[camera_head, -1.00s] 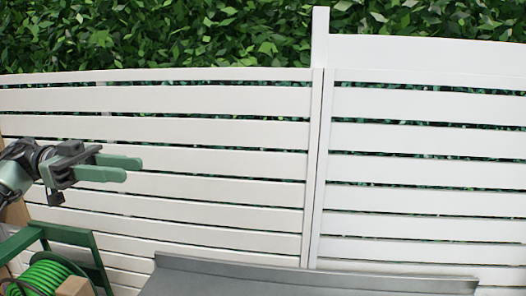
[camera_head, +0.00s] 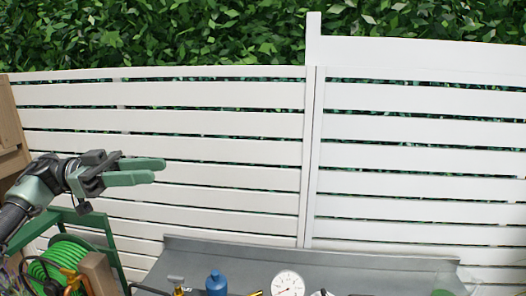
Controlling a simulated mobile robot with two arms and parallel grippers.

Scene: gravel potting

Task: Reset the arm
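My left gripper (camera_head: 159,170) is at the left of the head view, in front of the white fence and above the green hose reel. Its two green fingers point right and stand a little apart, with nothing visible between them. My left arm comes in from the left edge. My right arm and gripper are not in view.
A grey workbench (camera_head: 210,253) runs along the bottom. A blue bottle (camera_head: 216,284), a white dial gauge (camera_head: 288,284) and a brass fitting (camera_head: 178,286) show on it, partly cut off. The hose reel (camera_head: 62,262) is at lower left. The white fence (camera_head: 230,122) stands behind.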

